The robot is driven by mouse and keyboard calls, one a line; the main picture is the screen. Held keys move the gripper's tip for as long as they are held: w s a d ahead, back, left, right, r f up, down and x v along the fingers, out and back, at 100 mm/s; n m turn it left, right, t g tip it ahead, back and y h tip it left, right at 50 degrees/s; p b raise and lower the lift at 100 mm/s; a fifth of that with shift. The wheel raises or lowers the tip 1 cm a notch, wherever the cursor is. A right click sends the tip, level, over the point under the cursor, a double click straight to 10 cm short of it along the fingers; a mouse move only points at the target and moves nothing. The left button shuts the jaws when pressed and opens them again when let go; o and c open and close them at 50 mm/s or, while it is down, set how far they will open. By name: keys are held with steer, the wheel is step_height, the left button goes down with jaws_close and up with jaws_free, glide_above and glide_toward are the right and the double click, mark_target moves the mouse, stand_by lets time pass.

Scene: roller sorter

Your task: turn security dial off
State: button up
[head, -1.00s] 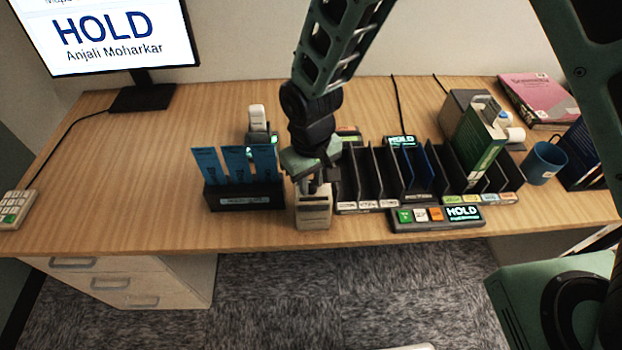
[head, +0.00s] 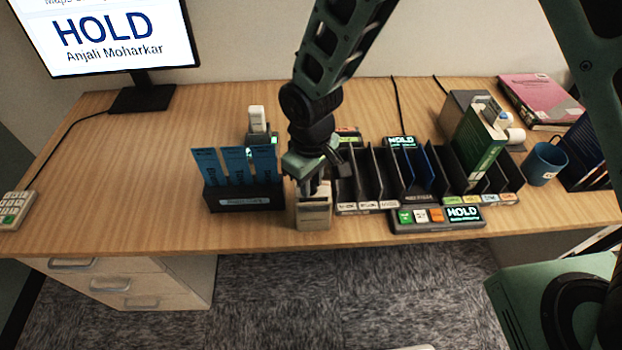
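My gripper (head: 311,188) points down over a small beige box-like device (head: 313,214) near the front edge of the desk. The fingertips are at the top of this device, and the gripper's body hides most of that top. I cannot see a dial clearly or tell whether the fingers are closed on anything. The device stands between the black holder with blue slips (head: 245,197) and the black slotted sorter (head: 371,208).
A control panel (head: 437,218) with coloured buttons and a HOLD display lies in front of the sorter. A green book (head: 478,146) stands in the sorter. A blue mug (head: 545,163) is at the right. The desk's left half is mostly clear. A monitor (head: 110,35) shows HOLD.

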steer(key=o, duration=0.4)
steer(key=shift+r, duration=0.1)
step_height(320, 180, up, 17)
steer(key=shift+r+b, duration=0.15)
steer(key=shift+b, duration=0.85)
steer(key=shift+m+y, duration=0.3)
steer(key=shift+m, duration=0.2)
steer(key=s+d, duration=0.3)
steer(key=s, duration=0.3)
steer(key=s+d, duration=0.3)
steer(key=s, duration=0.3)
steer(key=s+d, duration=0.4)
steer(key=s, duration=0.2)
steer(key=shift+d+f, duration=0.1)
steer(key=shift+f, duration=0.3)
